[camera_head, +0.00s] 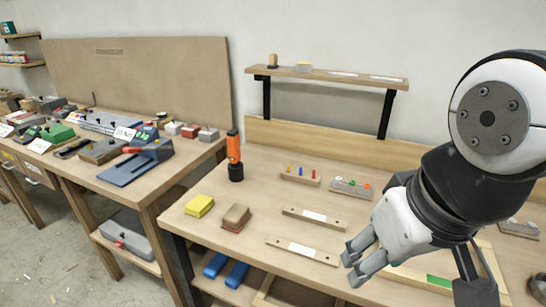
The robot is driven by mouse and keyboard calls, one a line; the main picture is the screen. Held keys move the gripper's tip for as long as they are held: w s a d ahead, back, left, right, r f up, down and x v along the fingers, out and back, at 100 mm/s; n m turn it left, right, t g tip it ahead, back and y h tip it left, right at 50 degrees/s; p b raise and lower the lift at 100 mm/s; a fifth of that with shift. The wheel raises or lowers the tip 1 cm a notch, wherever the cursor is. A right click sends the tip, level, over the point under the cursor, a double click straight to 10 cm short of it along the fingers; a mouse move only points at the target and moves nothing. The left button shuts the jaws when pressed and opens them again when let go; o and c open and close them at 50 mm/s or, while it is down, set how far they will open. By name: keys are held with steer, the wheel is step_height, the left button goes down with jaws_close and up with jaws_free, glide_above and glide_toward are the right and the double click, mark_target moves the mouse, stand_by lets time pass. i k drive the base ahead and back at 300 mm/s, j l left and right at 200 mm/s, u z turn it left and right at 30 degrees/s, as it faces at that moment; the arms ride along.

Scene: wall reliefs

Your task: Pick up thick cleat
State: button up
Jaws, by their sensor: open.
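Two flat wooden strips with white labels and a dark hole near each end lie on the workbench. The farther strip (325,222) is near the middle of the bench. The nearer strip (274,243) lies closer to the front edge. Either could be the thick cleat; their thickness and label text are too small to tell apart. My gripper (351,264) is at the right, with its grey fingers apart and nothing seen between them. Its fingertips are just right of the nearer strip's right end, apart from it in the picture. Height above the bench is unclear.
An orange and black flashlight (234,158), yellow sponge (199,206) and brown block (236,217) stand left. Small peg holders (300,176) and (351,188) sit behind. A wooden tray (412,277) lies under my arm. A wall shelf (330,76) hangs above.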

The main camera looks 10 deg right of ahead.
mark_target(329, 223)
steer(key=i+j+z, duration=0.15)
steer(key=z, duration=0.25)
steer(key=i+j+z, duration=0.1)
steer(key=j+z, duration=0.65)
